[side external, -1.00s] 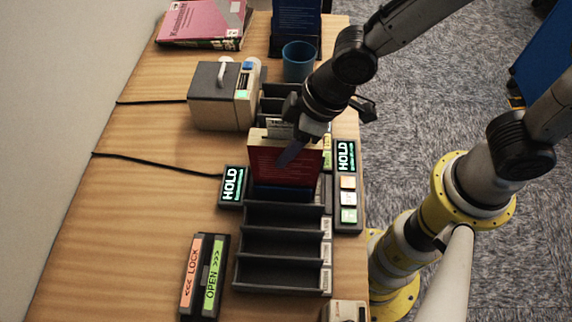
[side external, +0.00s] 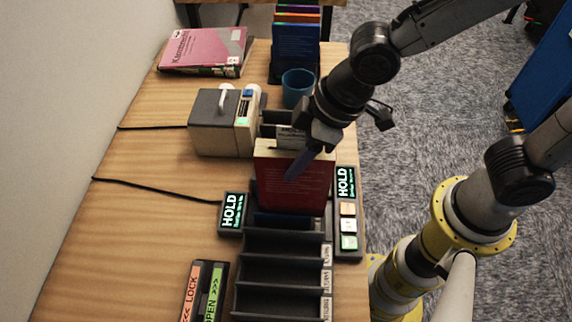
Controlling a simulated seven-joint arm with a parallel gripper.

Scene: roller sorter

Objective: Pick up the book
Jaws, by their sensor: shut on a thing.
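A red book (side external: 305,190) stands upright at the far part of the black slotted sorter (side external: 284,244). My gripper (side external: 300,165) is shut on the red book at its upper edge. One grey finger shows on the near face of the book; the other finger is hidden behind it. The book's lower edge is near a dark blue item (side external: 285,221) in the slot just in front. I cannot tell whether the book's bottom is clear of its slot.
Two displays reading HOLD flank the sorter, on the left (side external: 232,211) and right (side external: 345,183). A grey-and-cream device (side external: 222,118), a blue cup (side external: 298,86) and upright books (side external: 297,48) stand behind. Pink books (side external: 203,50) lie at the back left. Bare wood (side external: 130,215) is left.

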